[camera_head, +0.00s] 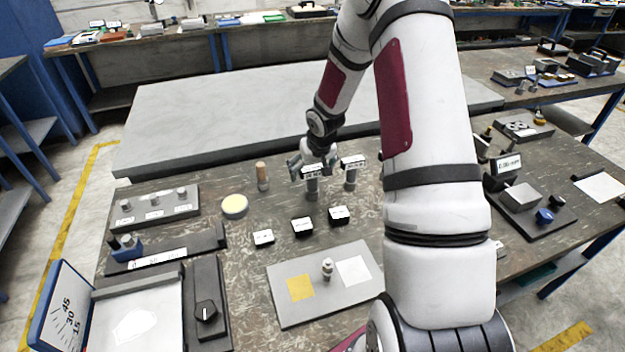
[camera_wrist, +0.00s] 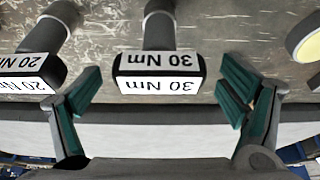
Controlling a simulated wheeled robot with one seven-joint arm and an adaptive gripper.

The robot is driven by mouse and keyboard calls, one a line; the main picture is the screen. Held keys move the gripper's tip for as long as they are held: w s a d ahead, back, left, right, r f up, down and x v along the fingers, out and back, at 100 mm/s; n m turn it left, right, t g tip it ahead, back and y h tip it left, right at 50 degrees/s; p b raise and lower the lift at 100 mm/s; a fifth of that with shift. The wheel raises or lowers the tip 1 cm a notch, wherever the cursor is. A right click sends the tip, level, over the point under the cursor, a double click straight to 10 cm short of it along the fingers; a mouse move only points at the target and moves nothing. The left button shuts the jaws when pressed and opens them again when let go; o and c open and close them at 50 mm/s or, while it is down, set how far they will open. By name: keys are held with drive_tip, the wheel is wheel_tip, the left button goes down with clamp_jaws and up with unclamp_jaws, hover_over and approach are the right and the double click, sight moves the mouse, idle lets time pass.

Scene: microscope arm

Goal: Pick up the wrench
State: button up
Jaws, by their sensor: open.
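Two upright grey wrench-like tools with dark, white-labelled heads stand on the workbench. One, labelled "30 Nm" (camera_wrist: 160,72), lies between my fingers in the wrist view, with a gap on both sides; its grey shaft shows in the head view (camera_head: 312,188). The other, labelled "20 Nm" (camera_wrist: 32,70), is at the left of the wrist view, outside my fingers; in the head view it stands to the right (camera_head: 351,175). My gripper (camera_wrist: 160,85) is open around the "30 Nm" head and appears not to touch it. In the head view my gripper (camera_head: 309,166) partly hides that head.
A wooden-handled tool (camera_head: 262,176) and a pale yellow round pad (camera_head: 234,206) stand left of my gripper. Small labelled black blocks (camera_head: 302,227) and a grey plate (camera_head: 300,312) lie nearer. A raised grey slab (camera_head: 220,115) lies behind. My arm hides part of the bench.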

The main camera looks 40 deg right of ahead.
drive_tip(key=shift+c, duration=0.2)
drive_tip(key=c, duration=1.6)
